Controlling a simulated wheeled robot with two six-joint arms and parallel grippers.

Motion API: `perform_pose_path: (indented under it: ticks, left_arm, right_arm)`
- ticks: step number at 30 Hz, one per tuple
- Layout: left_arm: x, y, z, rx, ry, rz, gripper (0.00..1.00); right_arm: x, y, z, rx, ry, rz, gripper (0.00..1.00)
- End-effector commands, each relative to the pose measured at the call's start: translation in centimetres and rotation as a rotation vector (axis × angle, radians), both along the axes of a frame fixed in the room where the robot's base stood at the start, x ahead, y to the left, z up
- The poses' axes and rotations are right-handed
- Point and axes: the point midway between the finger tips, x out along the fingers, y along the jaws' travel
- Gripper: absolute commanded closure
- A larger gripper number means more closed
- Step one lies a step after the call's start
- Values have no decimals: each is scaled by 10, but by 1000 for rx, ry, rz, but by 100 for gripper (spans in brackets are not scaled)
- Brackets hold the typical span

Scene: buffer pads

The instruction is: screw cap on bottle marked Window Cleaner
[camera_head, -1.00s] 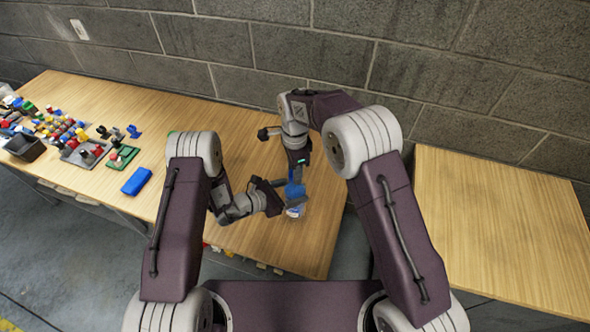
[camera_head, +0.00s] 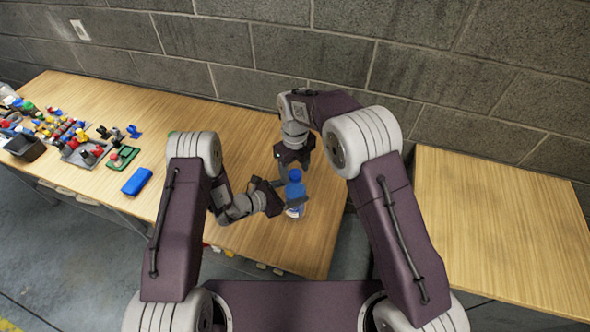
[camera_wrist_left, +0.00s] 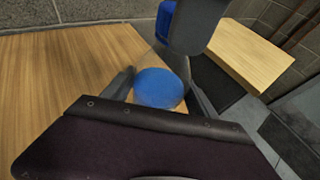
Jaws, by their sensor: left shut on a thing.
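The label's words are too small to read. A blue cap (camera_head: 295,175) sits at its top; how tightly cannot be told. My left gripper (camera_head: 288,195) is shut on the bottle from the left.
A blue box (camera_head: 137,181) lies on the table to the left. A second bare table (camera_head: 490,220) stands at the right. A block wall is behind.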

Motion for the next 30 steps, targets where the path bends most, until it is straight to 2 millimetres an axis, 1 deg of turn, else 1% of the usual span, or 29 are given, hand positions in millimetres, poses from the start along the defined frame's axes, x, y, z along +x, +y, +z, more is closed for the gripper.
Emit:
perform_pose_path:
  ticks: [5,7,12,16,24,25,26,29,30]
  left_arm:
    - [0,0,0,0,0,-1,100]
    - [0,0,0,1,1,-1,100]
    - [0,0,0,0,2,-1,100]
    - [0,0,0,0,2,-1,100]
    - [0,0,0,-1,1,-1,100]
    - [0,0,0,-1,1,-1,100]
    - [0,0,0,-1,1,-1,100]
    - [0,0,0,-1,1,-1,100]
    - [0,0,0,-1,1,-1,100]
  right_arm:
    - [0,0,0,-1,1,1,40]
    - [0,0,4,0,0,1,40]
    - [0,0,29,0,-2,1,40]
    - [0,0,42,0,0,1,40]
    - [0,0,45,-1,2,1,40]
    - [0,0,44,-1,2,1,44]
    - [0,0,44,-1,2,4,44]
    - [-1,0,44,-1,2,73,44]
    - [-1,0,44,-1,2,139,44]
